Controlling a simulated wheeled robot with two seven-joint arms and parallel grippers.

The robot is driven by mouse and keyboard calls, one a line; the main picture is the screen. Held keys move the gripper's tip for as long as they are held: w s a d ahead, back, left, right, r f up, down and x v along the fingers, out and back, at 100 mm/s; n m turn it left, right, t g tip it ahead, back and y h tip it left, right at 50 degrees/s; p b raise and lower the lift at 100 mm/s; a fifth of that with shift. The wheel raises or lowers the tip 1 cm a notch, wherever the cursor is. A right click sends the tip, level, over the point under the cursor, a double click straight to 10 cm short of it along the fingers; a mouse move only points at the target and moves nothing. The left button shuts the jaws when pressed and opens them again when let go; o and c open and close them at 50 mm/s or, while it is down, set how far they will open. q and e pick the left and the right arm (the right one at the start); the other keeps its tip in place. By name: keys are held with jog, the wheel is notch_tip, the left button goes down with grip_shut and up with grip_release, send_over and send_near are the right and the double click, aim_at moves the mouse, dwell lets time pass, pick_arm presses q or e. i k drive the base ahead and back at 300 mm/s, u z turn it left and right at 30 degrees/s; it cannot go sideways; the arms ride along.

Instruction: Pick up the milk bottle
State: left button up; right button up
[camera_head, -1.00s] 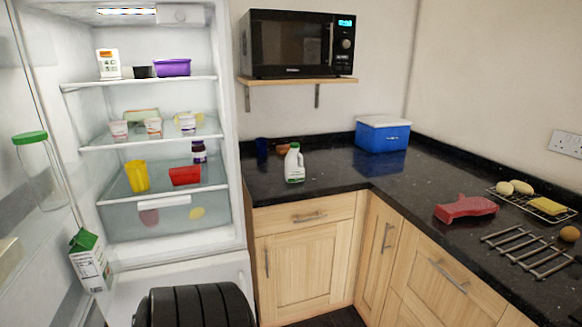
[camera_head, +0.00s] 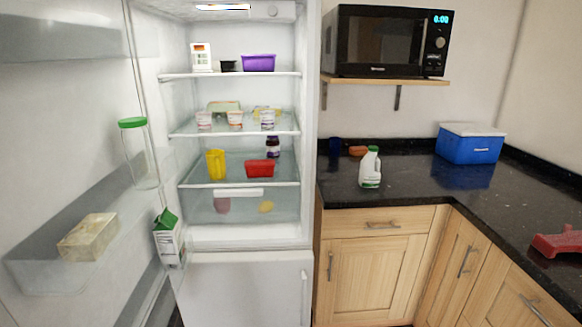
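A white milk bottle (camera_head: 370,168) with a green cap and a green-marked label stands upright on the black granite worktop (camera_head: 410,183). It is near the worktop's left end, to the right of the open fridge (camera_head: 311,150). Nothing touches it and it is fully in view. Neither of my grippers shows in the head view.
A blue cool box (camera_head: 469,146) and a red object (camera_head: 556,243) lie to the right on the worktop. A microwave (camera_head: 388,42) sits on a wall shelf (camera_head: 386,82) above. The open fridge door holds a jar (camera_head: 139,155) and a green-and-white carton (camera_head: 168,240).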

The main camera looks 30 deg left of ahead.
aim_at(370, 176)
jog(key=u, duration=0.15)
jog(key=i, duration=1.35)
jog(key=z, duration=0.2)
